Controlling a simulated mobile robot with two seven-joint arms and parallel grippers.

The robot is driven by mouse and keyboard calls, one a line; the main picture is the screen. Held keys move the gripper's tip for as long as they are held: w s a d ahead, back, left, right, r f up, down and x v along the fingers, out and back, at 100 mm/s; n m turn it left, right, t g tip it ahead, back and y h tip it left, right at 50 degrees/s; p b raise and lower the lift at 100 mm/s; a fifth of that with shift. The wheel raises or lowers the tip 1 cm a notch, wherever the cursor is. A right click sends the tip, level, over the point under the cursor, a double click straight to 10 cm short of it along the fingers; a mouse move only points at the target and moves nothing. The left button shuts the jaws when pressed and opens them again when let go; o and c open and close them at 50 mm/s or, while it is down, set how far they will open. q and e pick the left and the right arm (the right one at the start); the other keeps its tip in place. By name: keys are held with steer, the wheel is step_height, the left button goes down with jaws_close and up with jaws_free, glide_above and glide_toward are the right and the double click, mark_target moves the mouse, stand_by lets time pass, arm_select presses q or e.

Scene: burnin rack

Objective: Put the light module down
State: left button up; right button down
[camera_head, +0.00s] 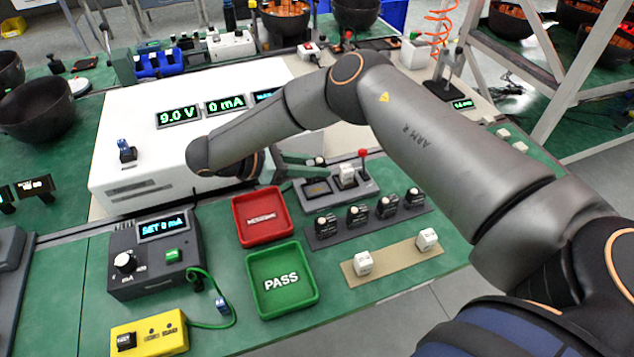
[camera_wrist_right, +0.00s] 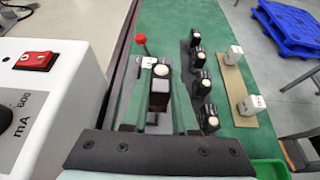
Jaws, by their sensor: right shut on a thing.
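My right gripper (camera_head: 318,168) reaches over the grey test fixture (camera_head: 372,188) from the left. It is shut on a dark light module with a round white top (camera_wrist_right: 160,72); the module sits between the green fingers in the right wrist view. In the head view the fingers and arm mostly hide it, and I cannot tell whether it touches the fixture. A white module (camera_head: 347,174) stands in the fixture beside the red-knobbed lever (camera_head: 363,154). My left gripper is not in view.
In front are a red tray (camera_head: 240,239), a green PASS tray (camera_head: 252,296) and a dark strip (camera_head: 341,235) with several black modules. A tan strip (camera_head: 395,258) bears two white modules. A white supply box (camera_head: 110,165) and a dark dial box (camera_head: 150,283) stand left.

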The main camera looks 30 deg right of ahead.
mark_target(317, 190)
steer(key=shift+w+d+f, duration=0.35)
steer(key=shift+f, duration=0.25)
steer(key=shift+w+d+f, duration=0.3)
steer(key=shift+d+f, duration=0.05)
steer(key=shift+f, duration=0.25)
steer(key=shift+w+d+f+b, duration=0.1)
steer(key=shift+f+b, duration=0.35)
steer(key=shift+f, duration=1.15)
steer(key=shift+f, duration=0.1)
steer(key=shift+f, duration=0.15)
steer(key=c, duration=0.7)
jaws_free()
steer(key=shift+r, duration=0.35)
steer(key=v, duration=1.2)
steer(key=shift+f, duration=0.15)
